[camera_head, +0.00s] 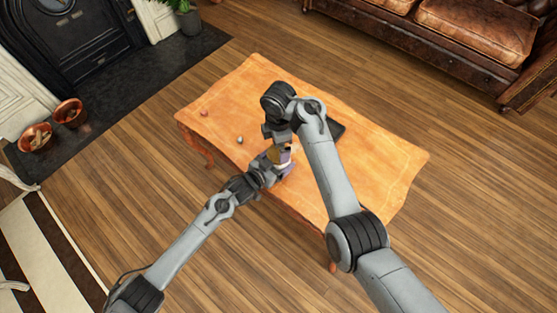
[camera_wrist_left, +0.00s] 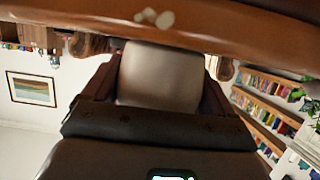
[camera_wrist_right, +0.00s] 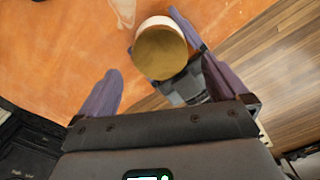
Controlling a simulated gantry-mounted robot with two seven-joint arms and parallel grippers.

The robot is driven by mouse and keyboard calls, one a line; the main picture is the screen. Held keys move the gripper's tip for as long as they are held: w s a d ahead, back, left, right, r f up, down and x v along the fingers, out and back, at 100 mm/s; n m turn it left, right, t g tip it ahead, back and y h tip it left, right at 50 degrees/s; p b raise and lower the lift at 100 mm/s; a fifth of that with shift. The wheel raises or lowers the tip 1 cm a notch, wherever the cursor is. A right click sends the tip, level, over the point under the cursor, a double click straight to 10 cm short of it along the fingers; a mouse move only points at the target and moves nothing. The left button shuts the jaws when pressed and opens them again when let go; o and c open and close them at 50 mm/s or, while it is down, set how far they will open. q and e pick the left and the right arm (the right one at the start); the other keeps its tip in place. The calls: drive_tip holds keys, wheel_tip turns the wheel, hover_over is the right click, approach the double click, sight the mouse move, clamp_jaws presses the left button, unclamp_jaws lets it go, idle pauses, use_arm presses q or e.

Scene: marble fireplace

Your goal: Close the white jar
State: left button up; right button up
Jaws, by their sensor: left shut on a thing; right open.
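My left gripper (camera_wrist_left: 160,85) is shut on the white jar (camera_wrist_left: 160,72), whose pale smooth side fills the gap between its purple fingers. In the head view my left gripper (camera_head: 281,164) is over the table's near part, partly hidden by my right arm. In the right wrist view the white jar (camera_wrist_right: 165,22) shows a pale rim beside a round tan-brown face; I cannot tell whether this is a lid or the inside. My right gripper (camera_wrist_right: 160,85) is open, its fingers spread, with the jar beyond them towards the right finger. It looks empty.
A dark flat object (camera_head: 336,131) lies behind my right arm. A small reddish item (camera_head: 204,113) and a small pale item (camera_head: 239,140) lie at left. A leather sofa (camera_head: 440,40) stands beyond.

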sight(278, 153)
drive_tip(key=shift+d+r+n, duration=0.15)
drive_tip(key=shift+d+n, duration=0.1)
drive_tip(key=shift+n, duration=0.95)
drive_tip(key=shift+d+r+n, duration=0.1)
drive_tip(key=shift+r+n, duration=0.45)
drive_tip(key=shift+n, duration=0.55)
drive_tip(key=shift+r+n, duration=0.7)
drive_tip(key=shift+n, duration=0.1)
drive_tip(key=shift+a+r, duration=0.35)
drive_tip(key=shift+f, duration=4.05)
drive_tip(key=shift+c, duration=0.3)
